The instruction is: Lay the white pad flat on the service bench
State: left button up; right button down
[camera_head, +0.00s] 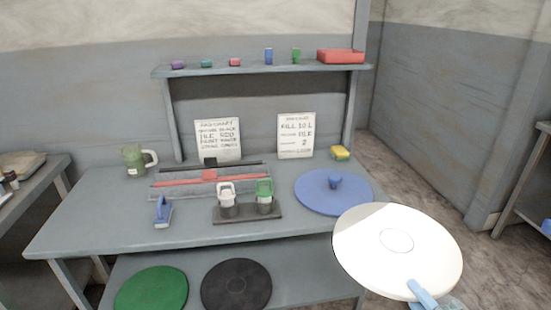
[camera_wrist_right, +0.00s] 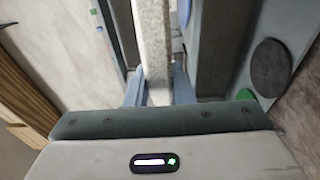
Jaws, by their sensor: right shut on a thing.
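The white pad (camera_head: 365,245) is a large round disc with a ring at its centre. It is held up in front of the bench's right front corner, its face tilted toward the head camera. My right gripper (camera_head: 420,292) is shut on the pad's near edge. In the right wrist view the pad shows edge-on (camera_wrist_right: 153,45) between the blue fingers (camera_wrist_right: 157,88). The service bench (camera_head: 110,215) is a grey table with its top partly occupied. My left gripper is out of view.
On the bench are a blue disc (camera_head: 315,195), a rack with two bottles (camera_head: 245,213), a blue brush (camera_head: 162,213), a green mug (camera_head: 133,160) and a yellow sponge (camera_head: 340,152). Green (camera_head: 150,290) and black (camera_head: 236,285) pads lie on the lower shelf. The bench's left front is clear.

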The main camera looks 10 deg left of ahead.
aim_at(98, 211)
jog(key=k+j, duration=0.1)
jog(key=j, duration=0.3)
jog(key=k+j, duration=0.1)
jog(key=j, duration=0.3)
jog(key=k+j, duration=0.1)
jog(key=j, duration=0.3)
jog(key=k+j, duration=0.1)
jog(key=j, duration=0.3)
jog(key=k+j, duration=0.1)
jog(key=j, duration=0.25)
jog(key=k+j, duration=0.1)
jog(key=j, duration=0.3)
